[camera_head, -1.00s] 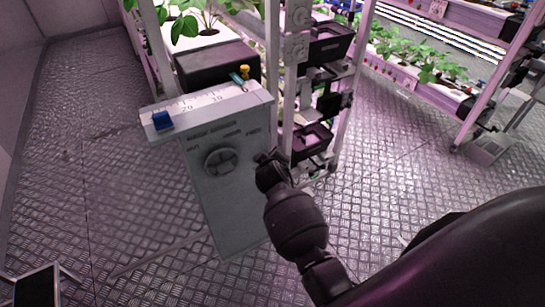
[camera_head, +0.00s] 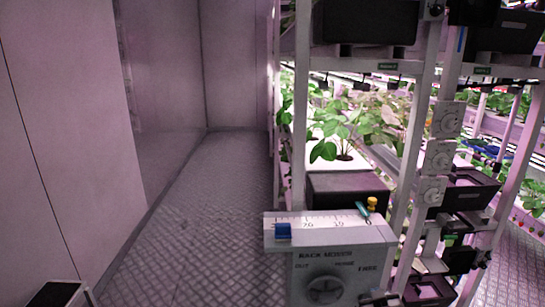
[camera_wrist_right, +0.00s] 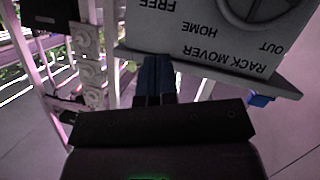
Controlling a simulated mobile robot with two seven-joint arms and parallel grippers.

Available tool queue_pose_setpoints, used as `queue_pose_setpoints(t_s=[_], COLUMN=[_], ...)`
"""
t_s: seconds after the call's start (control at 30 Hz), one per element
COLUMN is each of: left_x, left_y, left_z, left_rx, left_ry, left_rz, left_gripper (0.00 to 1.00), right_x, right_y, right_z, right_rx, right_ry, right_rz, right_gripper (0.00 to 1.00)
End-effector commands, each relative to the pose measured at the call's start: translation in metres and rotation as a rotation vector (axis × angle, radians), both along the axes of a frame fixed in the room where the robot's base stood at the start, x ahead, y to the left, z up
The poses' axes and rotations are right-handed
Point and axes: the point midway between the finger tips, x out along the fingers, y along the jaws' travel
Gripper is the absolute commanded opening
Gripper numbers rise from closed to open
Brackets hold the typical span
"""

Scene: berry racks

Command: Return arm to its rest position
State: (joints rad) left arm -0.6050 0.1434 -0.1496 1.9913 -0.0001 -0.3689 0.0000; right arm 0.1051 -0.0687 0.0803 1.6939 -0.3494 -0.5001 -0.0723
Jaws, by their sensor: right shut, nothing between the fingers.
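My right gripper shows in the right wrist view (camera_wrist_right: 155,78), its narrow blue-grey fingers closed together with nothing between them. The fingers point at the edge of the grey rack mover box (camera_wrist_right: 215,60), which appears upside down there; I cannot tell whether they touch it. The box's round dial (camera_wrist_right: 262,8) is partly cut off. In the head view the box (camera_head: 380,262) stands at the bottom, with its dial (camera_head: 324,290) marked OUT, HOME and FREE. My left gripper is out of view.
A plant rack with white posts (camera_head: 412,140) and a black tray (camera_head: 345,190) stands behind. The floor aisle (camera_head: 205,230) to the left is clear.

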Motion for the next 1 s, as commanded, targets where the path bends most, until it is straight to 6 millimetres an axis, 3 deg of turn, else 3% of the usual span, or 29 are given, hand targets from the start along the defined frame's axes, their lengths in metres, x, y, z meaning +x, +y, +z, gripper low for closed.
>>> queue_pose_setpoints(t_s=[0.27, 0.7, 0.83, 1.0], left_x=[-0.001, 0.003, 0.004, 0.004], left_y=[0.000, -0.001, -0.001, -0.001], left_z=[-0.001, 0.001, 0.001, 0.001], left_rx=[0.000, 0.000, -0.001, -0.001], left_ry=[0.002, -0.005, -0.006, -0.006], left_rz=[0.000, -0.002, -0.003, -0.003], left_gripper=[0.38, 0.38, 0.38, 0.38], right_x=[-0.079, -0.253, -0.284, -0.295], right_y=[0.001, 0.000, -0.006, -0.008], right_z=[-0.021, -0.095, -0.112, -0.118], right_rx=[0.158, 0.266, 0.260, 0.260], right_ry=[-0.037, 0.171, 0.230, 0.250], right_rz=[0.063, 0.093, 0.076, 0.067], right_gripper=[0.00, 0.00, 0.00, 0.00])
